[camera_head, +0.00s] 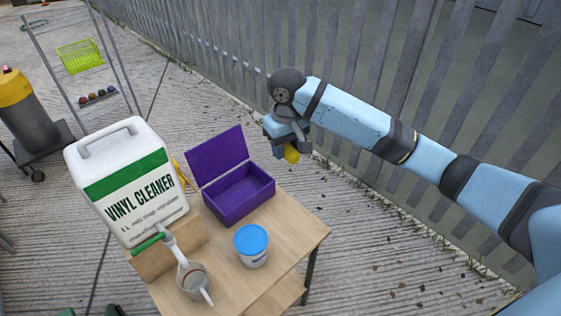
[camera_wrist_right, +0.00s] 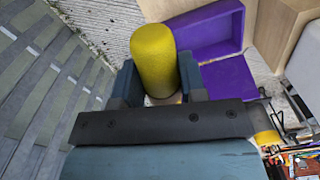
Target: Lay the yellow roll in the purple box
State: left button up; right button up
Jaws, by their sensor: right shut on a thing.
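The yellow roll (camera_head: 291,153) is held in my right gripper (camera_head: 287,148), raised to the right of the purple box. In the right wrist view the yellow roll (camera_wrist_right: 155,60) stands between the two fingers of my right gripper (camera_wrist_right: 160,85), which is shut on it. The purple box (camera_head: 240,195) sits on the wooden table with its lid tipped open at the back; its inside looks empty. The purple box (camera_wrist_right: 205,32) also shows behind the roll in the right wrist view. My left gripper is in neither view.
A grey fence (camera_head: 400,90) runs behind my right arm.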

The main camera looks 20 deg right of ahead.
aim_at(241, 192)
jog(key=l+u, duration=1.1)
jog(key=l, duration=0.1)
